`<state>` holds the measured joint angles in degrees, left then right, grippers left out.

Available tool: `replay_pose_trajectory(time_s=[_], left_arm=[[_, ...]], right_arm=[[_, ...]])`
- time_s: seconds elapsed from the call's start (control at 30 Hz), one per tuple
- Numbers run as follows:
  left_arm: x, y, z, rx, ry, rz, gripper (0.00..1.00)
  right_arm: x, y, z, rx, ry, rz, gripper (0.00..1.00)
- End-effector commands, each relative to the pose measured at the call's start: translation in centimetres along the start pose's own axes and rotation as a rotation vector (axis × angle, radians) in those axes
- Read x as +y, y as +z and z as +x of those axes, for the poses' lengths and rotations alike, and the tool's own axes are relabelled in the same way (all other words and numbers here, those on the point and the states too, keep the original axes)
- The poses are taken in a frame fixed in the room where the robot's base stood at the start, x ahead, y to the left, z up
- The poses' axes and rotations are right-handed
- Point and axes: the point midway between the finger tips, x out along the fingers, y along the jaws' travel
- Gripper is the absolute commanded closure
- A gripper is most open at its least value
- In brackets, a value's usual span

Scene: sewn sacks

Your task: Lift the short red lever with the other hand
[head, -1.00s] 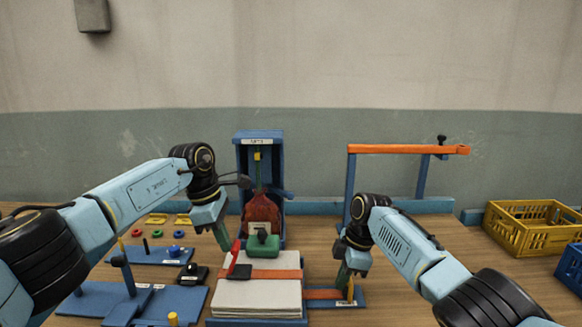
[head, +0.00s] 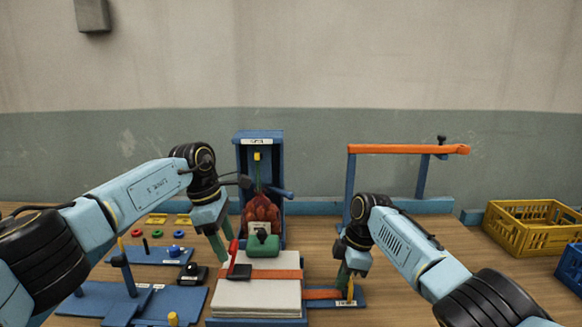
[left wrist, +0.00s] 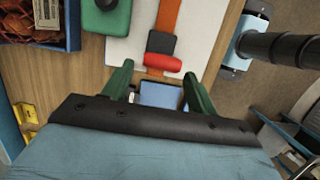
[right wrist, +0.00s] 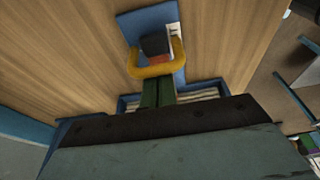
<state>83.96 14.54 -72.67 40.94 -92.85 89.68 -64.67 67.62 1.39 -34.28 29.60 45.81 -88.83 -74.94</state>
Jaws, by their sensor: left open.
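The short red lever (head: 234,252) stands at a dark block on the orange strap (head: 285,274) across a pale stack (head: 257,295). In the left wrist view the red lever (left wrist: 163,64) lies just beyond and between my fingertips. My left gripper (head: 221,248) is open and empty, close to the lever's left side; its green fingers (left wrist: 157,80) are spread. My right gripper (head: 344,284) is low at the strap's right end. In the right wrist view its green fingers (right wrist: 157,82) are together at a yellow handle (right wrist: 155,70) by a dark block (right wrist: 154,45); the grasp itself is partly hidden.
A blue frame with an orange bar (head: 405,149) stands behind right. Blue fixtures (head: 125,300) occupy the left; a yellow crate (head: 530,228) stands far right.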

Motion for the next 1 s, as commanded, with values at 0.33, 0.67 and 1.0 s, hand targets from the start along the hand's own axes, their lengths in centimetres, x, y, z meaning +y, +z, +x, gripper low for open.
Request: replay_pose_trajectory(time_s=[0.33,0.67,1.0], left_arm=[[0.0,0.7,-2.9,0.0,0.003,0.0,0.42],[0.0,1.6,-6.1,-0.001,0.001,0.0,0.42],[0.0,2.0,-7.8,0.0,0.0,0.0,0.42]], right_arm=[[0.1,0.3,-0.1,-0.005,0.004,0.003,1.0],[0.1,0.3,-0.1,-0.005,0.004,0.003,1.0],[0.1,0.3,-0.1,-0.005,0.004,0.003,1.0]])
